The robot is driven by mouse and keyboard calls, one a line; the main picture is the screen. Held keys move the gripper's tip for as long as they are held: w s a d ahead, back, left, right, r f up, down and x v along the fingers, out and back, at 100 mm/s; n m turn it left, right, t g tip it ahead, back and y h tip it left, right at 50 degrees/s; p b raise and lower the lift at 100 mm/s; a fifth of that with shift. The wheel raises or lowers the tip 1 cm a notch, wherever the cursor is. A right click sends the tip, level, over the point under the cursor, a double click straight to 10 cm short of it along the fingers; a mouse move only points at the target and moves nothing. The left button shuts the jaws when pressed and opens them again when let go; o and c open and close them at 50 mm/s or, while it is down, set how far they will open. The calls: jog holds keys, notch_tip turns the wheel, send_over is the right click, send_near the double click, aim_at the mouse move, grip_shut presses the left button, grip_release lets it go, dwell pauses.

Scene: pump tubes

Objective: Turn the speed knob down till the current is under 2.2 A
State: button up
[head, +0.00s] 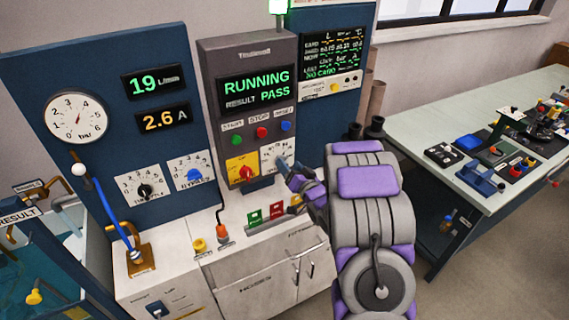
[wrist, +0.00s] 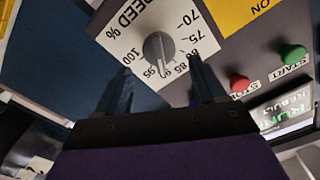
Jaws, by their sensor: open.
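The speed knob (wrist: 158,47) is a small grey knob on a white plate marked SPEED % (wrist: 122,42). In the wrist view its ridge runs toward the 85 to 95 marks; the exact setting is hard to read. My gripper (wrist: 160,76) is open, with one dark finger on each side of the knob's lower edge, and no clear contact shows. In the head view my gripper (head: 288,171) is at the control column's lower right, partly covering the speed plate (head: 271,153). The current display (head: 163,119) reads 2.6 A.
The column screen (head: 256,87) shows RUNNING, RESULT PASS. Green (head: 237,140), red (head: 261,133) and blue (head: 286,126) buttons sit above the plate. A yellow plate with a red knob (head: 246,171) is just left of the speed plate. The flow display (head: 151,81) reads 19.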

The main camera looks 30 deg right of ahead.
aim_at(286, 161)
jog(key=shift+w, duration=2.2)
jog(key=shift+a+b, duration=0.1)
jog(key=shift+b, duration=0.2)
jog(key=c, duration=1)
